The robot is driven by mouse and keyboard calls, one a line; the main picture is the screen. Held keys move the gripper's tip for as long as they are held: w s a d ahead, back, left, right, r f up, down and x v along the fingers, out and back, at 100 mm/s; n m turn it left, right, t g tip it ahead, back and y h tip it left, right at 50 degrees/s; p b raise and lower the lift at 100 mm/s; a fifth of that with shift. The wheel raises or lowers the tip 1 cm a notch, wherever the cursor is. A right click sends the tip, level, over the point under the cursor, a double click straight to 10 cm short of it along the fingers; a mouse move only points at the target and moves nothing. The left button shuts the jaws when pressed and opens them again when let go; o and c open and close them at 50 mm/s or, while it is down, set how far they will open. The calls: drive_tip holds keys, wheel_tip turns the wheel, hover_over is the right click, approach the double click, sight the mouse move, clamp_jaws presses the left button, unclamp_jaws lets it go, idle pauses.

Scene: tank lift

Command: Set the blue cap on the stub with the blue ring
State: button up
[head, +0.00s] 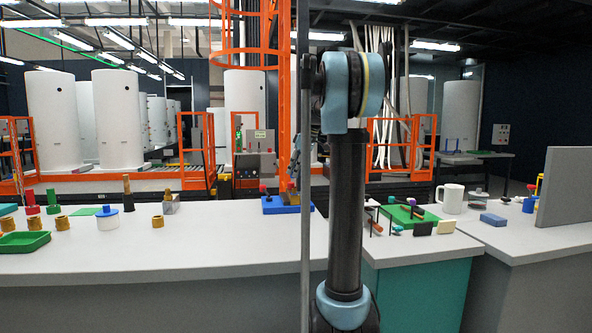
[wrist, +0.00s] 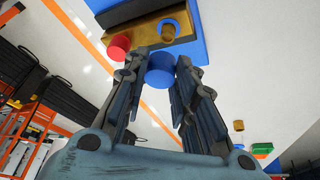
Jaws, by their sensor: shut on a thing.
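My gripper (wrist: 161,60) is shut on the blue cap (wrist: 160,71), held between its fingertips in the wrist view. Beyond the cap is a brass block (wrist: 146,37) on a blue base (wrist: 197,40). A short brass stub with a blue ring (wrist: 170,30) stands on this block, just past the cap. The cap looks apart from the stub, but the gap is hard to judge. A red cap (wrist: 118,46) sits at the block's left end. In the head view, the blue base (head: 272,206) is on the bench, and my arm partly hides that area.
The grey bench (head: 200,238) holds a green tray (head: 22,243), several brass fittings and a white jar with a blue lid (head: 107,218) at left. A green mat with small parts (head: 400,216), a white mug (head: 451,198) and a grey panel (head: 566,188) are at right.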

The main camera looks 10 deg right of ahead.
sight(294, 189)
drive_tip(key=shift+f, duration=2.05)
drive_tip(key=shift+s+f, duration=0.1)
drive_tip(key=shift+f, duration=1.2)
drive_tip(key=o, duration=0.9)
drive_tip(key=shift+c, duration=0.2)
drive_tip(key=v, duration=1.1)
drive_tip(key=shift+d+r, duration=0.15)
drive_tip(key=shift+r, duration=0.2)
drive_tip(key=shift+s, duration=0.2)
